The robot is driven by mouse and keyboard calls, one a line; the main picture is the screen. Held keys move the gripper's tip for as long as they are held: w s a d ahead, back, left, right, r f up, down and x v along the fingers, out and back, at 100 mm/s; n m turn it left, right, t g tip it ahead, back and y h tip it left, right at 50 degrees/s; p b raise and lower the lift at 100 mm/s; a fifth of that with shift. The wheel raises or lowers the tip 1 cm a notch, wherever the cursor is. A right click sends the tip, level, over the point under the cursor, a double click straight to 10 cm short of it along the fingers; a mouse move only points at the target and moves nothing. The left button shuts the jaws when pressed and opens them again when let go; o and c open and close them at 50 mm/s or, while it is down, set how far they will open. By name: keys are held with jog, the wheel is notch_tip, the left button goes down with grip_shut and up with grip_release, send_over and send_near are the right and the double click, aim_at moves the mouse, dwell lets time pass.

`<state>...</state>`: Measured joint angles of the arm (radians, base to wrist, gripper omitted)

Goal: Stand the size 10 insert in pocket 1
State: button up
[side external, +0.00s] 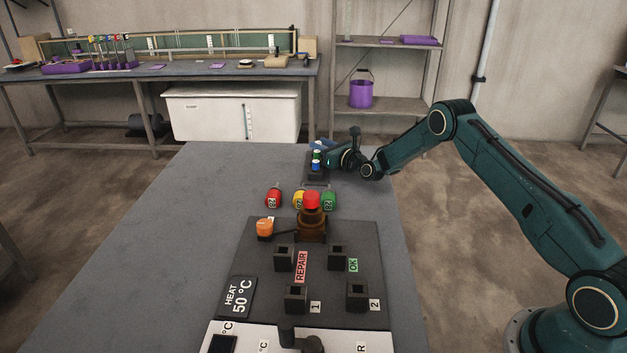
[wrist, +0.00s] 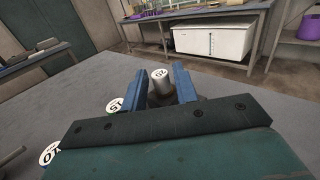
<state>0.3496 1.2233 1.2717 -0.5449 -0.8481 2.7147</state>
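My gripper (side external: 329,156) is at the far end of the table, beside a small dark stand (side external: 317,172) with blue, green and white parts. In the wrist view its two blue fingers (wrist: 161,80) are apart, with a pale metal cylinder (wrist: 160,82) with a numbered top between them; narrow gaps seem to show on both sides.
A brown post with a red top (side external: 311,201) stands at the board's far edge, beside an orange-topped piece (side external: 265,227). Pocket 2 (side external: 357,299) and two more black blocks stand on the board (side external: 325,265). The table's left side is clear.

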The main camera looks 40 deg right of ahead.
dwell(0.5)
grip_shut()
jog(key=shift+w+r, duration=0.1)
jog(key=shift+r, duration=0.05)
notch_tip(320, 180, up, 20)
dwell(0.8)
dwell(0.5)
jog(key=s+a+f, duration=0.3)
jog(key=s+a, duration=0.5)
jog(key=s, duration=0.1)
jog(key=s+a+f, duration=0.4)
jog(key=s+a, duration=0.4)
jog(key=s, duration=0.2)
jog(key=shift+f, duration=0.3)
